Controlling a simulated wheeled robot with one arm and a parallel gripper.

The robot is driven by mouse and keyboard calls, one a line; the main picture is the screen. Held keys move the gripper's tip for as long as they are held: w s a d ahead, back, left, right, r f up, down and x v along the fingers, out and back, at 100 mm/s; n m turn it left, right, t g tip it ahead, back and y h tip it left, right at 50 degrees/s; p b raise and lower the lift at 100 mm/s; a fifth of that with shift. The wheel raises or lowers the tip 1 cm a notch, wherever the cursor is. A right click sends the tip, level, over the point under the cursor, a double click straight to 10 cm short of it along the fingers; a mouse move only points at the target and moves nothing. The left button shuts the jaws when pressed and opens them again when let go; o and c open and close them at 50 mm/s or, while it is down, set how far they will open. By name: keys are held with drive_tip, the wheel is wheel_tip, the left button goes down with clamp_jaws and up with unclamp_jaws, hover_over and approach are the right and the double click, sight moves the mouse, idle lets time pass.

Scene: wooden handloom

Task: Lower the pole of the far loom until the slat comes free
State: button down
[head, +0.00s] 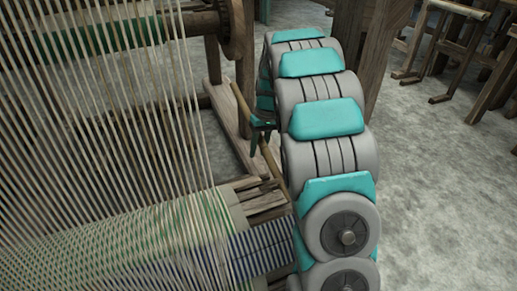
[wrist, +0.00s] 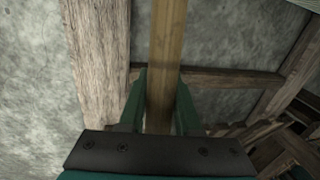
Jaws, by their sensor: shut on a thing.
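A thin brown wooden pole (head: 243,104) stands tilted beside the loom in the head view, its upper end leaning left. My gripper (head: 261,134) has dark green fingers and is shut on the pole partway along it. In the wrist view the pole (wrist: 166,58) runs up between the two fingers of my gripper (wrist: 161,100). The pole's lower part passes down beside my arm toward the loom's wooden beams. I cannot make out the slat for certain.
The loom's pale warp threads (head: 110,120) fill the left, above striped woven cloth (head: 262,248). A wooden post (head: 372,60) stands behind my arm. Wooden frames (head: 455,45) stand at the back right. The grey floor (head: 440,190) on the right is clear.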

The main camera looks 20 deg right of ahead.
sight(261, 137)
drive_tip(key=shift+f, duration=0.1)
idle(0.6)
drive_tip(key=shift+g, duration=0.9)
drive_tip(key=shift+w+f+p, duration=0.1)
drive_tip(key=shift+f+p, duration=0.95)
drive_tip(key=shift+f, duration=1.1)
drive_tip(key=c, duration=0.6)
unclamp_jaws()
drive_tip(key=shift+r, duration=0.1)
drive_tip(key=v, duration=0.7)
drive_tip(key=shift+w+r+p, duration=0.1)
drive_tip(key=shift+p, duration=0.2)
drive_tip(key=shift+d+r, duration=0.1)
drive_tip(key=shift+r, duration=0.05)
